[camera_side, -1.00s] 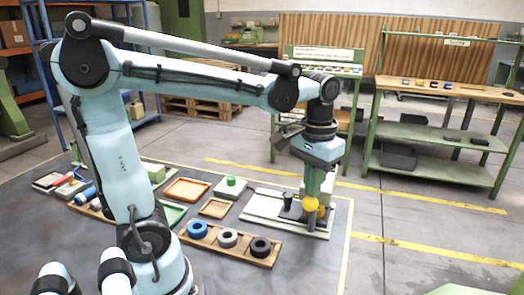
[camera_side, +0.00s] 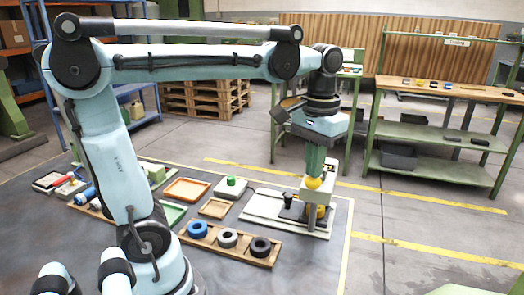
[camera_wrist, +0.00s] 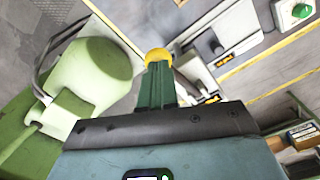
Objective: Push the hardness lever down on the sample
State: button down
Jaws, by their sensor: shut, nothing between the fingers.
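My gripper (camera_side: 315,165) has green fingers and points straight down at the hardness tester. The tester has a pale post (camera_side: 310,213) and stands on the white board at the right end of the mat. A yellow ball knob (camera_side: 313,183), apparently the lever's end, sits right at my fingertips. In the wrist view, the yellow knob (camera_wrist: 158,56) shows just beyond the tips of my closed fingers (camera_wrist: 160,72); I cannot tell whether they touch it. A small orange-yellow part (camera_side: 321,211) shows low on the tester. The sample itself is not clearly seen.
A green-topped piece (camera_side: 231,186) and shallow orange (camera_side: 187,190) and tan trays lie farther left. A green bench (camera_side: 440,128) stands behind on the right.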

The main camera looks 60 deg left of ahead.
jog(key=shift+r, duration=0.1)
dwell(0.3)
jog(key=shift+r, duration=2.45)
jog(key=shift+f, duration=0.1)
jog(key=shift+f, duration=2.2)
jog(key=c, duration=1.8)
grip_release()
